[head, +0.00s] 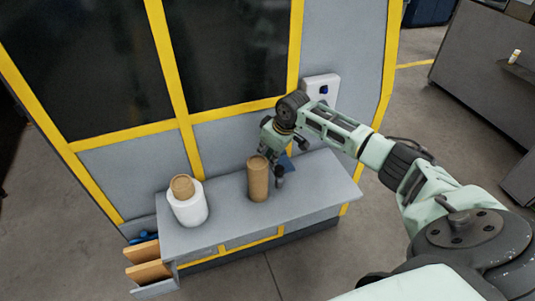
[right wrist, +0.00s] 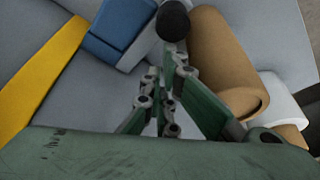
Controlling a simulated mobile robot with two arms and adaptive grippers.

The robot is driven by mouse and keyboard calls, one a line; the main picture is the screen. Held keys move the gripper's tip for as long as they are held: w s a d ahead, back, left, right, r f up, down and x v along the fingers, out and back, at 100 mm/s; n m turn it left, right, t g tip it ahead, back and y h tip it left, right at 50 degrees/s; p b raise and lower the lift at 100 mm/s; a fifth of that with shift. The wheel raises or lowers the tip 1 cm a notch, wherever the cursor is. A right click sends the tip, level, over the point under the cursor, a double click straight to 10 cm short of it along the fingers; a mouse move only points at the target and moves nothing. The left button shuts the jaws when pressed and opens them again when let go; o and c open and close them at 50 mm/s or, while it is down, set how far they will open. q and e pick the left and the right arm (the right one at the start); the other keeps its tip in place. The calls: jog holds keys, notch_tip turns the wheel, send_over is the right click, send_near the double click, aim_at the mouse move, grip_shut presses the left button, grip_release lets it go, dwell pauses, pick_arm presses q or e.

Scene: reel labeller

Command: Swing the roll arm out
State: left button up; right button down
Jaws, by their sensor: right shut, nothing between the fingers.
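My right gripper (head: 276,160) reaches down over the grey shelf, just right of an upright brown cardboard roll (head: 258,180). In the right wrist view its fingers (right wrist: 168,68) are shut and empty. A round black knob (right wrist: 173,20) is just beyond the fingertips; I cannot tell whether they touch. The brown roll (right wrist: 228,62) is close right of the knob. How the roll arm is hinged is hidden. My left gripper is out of view.
A white roll with a brown core (head: 189,207) stands at the shelf's left. The shelf (head: 325,182) is bare at its right end. Behind is the yellow-framed machine wall with a white switch box (head: 322,86). Brown boards (head: 148,262) sit in a rack below left.

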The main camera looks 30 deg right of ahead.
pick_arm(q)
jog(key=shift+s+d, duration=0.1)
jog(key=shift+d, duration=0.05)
pick_arm(e)
jog(key=shift+s+d+n, duration=0.25)
jog(key=shift+s+n, duration=0.2)
jog(key=shift+n, duration=0.15)
jog(key=s+n, duration=0.1)
jog(key=s+d+n+y, duration=0.1)
jog(key=shift+d+n+g, duration=0.2)
jog(key=shift+n+g, duration=0.1)
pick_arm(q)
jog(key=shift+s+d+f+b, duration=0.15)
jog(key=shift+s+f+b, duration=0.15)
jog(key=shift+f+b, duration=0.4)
pick_arm(e)
jog(key=shift+s+d+n+g+y, duration=0.15)
jog(key=shift+s+d+n, duration=0.25)
jog(key=shift+d+n, duration=0.3)
jog(key=shift+s+d+n+g+y, duration=0.2)
jog(key=shift+s+d+n, duration=0.2)
jog(key=shift+d+n, duration=0.25)
jog(key=shift+s+d+n+g+y, duration=0.15)
jog(key=shift+s+d+n, duration=0.35)
jog(key=shift+d, duration=0.35)
jog(key=shift+w+d, duration=0.1)
